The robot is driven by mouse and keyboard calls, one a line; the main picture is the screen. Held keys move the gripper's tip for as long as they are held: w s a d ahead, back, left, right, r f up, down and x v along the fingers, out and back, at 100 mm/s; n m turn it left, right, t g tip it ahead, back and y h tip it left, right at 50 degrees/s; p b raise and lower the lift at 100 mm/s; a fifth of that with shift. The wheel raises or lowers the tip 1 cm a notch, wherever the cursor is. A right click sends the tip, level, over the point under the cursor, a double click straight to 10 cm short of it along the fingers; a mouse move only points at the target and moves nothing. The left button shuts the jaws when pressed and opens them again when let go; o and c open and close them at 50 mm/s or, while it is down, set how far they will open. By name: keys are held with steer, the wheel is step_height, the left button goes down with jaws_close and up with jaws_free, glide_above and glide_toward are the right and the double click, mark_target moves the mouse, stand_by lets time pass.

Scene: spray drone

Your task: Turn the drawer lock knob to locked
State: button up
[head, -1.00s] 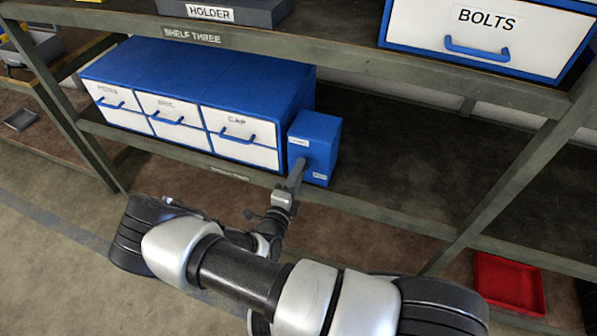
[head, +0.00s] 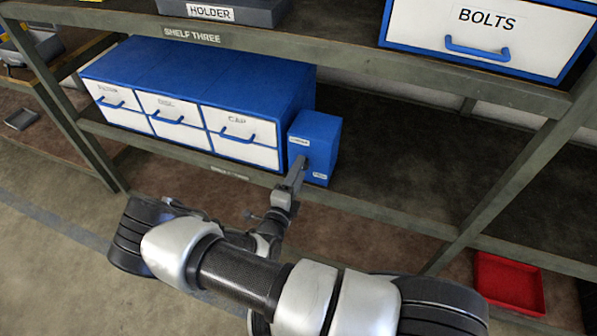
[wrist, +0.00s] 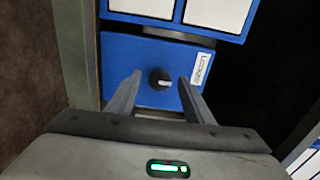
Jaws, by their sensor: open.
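The lock knob (wrist: 160,80) is a small black round knob with a pale pointer mark. It sits on the front of a blue lock box (head: 326,135), which also shows in the wrist view (wrist: 125,55). In the wrist view the pointer mark lies toward the right, toward the white label (wrist: 202,68), which appears to read "LOCKED". My gripper (wrist: 158,92) is open, with one finger on each side of the knob and a gap to each side. In the head view my gripper (head: 296,172) is at the box front and hides the knob.
A blue drawer cabinet (head: 200,75) with white fronts stands left of the lock box on the same shelf. The shelf right of the box is empty. The upper shelf edge (head: 300,55) runs above, carrying a BOLTS drawer (head: 480,35). A red tray (head: 508,282) is at lower right.

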steer(key=v, duration=1.7)
steer(key=shift+p, duration=0.4)
steer(key=shift+s, duration=0.1)
